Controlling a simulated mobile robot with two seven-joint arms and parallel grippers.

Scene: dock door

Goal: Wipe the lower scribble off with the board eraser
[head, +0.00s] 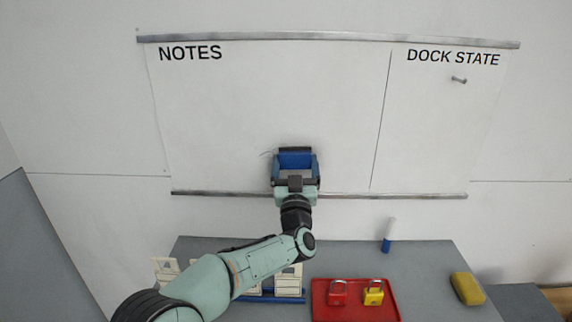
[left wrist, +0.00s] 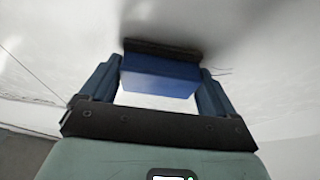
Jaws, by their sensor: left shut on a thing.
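The whiteboard (head: 230,110) hangs on the wall, with NOTES at the left and DOCK STATE at the right. My left gripper (head: 295,164) is at the lower middle of the NOTES area, shut on the blue board eraser (head: 296,153). In the left wrist view the eraser (left wrist: 160,75) sits between the fingers, its dark pad facing the board and seeming to touch it. A faint bit of the lower scribble (head: 266,153) shows just left of the eraser; thin marks (left wrist: 222,71) show beside it in the wrist view. The rest may be hidden behind eraser and gripper. My right gripper is out of view.
A grey table (head: 345,255) stands below the board. On it are a red tray (head: 355,299) with a red padlock (head: 337,292) and a yellow padlock (head: 374,291), a blue-and-white marker (head: 388,236), a yellow sponge-like block (head: 467,288) and card holders (head: 288,281). A small grey mark (head: 459,80) is under DOCK STATE.

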